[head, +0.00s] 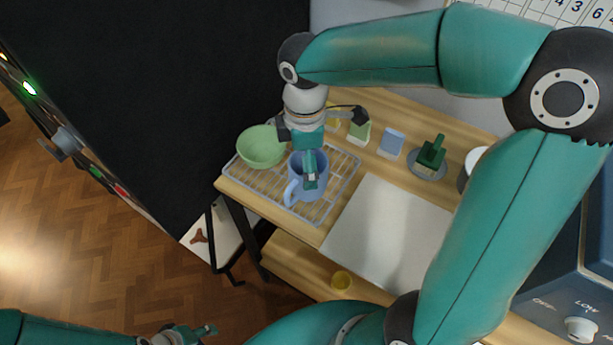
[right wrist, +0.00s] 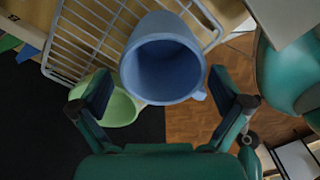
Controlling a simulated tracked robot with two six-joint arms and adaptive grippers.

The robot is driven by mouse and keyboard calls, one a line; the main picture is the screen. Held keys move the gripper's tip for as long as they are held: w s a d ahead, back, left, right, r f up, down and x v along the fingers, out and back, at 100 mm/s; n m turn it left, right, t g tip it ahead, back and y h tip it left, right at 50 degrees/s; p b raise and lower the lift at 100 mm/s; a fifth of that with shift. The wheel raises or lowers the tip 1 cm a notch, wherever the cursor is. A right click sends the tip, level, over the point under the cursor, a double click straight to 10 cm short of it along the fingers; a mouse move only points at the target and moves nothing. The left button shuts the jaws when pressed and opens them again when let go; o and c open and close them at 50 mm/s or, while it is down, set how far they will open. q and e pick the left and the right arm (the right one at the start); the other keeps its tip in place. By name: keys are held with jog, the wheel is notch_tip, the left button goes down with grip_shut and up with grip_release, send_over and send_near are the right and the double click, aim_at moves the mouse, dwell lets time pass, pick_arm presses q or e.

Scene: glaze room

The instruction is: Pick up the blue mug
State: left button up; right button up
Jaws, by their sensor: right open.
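The blue mug (head: 296,190) stands upright on a wire rack (head: 338,188) at the left end of the wooden bench. Its handle points to the lower left in the head view. My right gripper (head: 306,160) is open over the mug and partly covers it. In the right wrist view the mug (right wrist: 165,65) opens toward the camera, between and beyond the parted fingers (right wrist: 163,95). I cannot tell whether either finger touches it. Part of my left gripper (head: 188,334) shows low in the head view, away from the bench; its jaw state is unclear.
A green bowl (head: 262,147) sits on the rack close beside the mug. Small coloured items, including a blue block (head: 392,143) and a dark green piece (head: 431,152), stand along the back. A white board (head: 385,232) lies right of the rack. A dark panel (head: 150,90) rises at the left.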

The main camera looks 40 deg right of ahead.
notch_tip(320, 180, down, 3)
jog(key=shift+s+f, duration=0.1)
jog(key=shift+f, duration=0.05)
jog(key=shift+c, duration=0.2)
jog(key=c, duration=1.3)
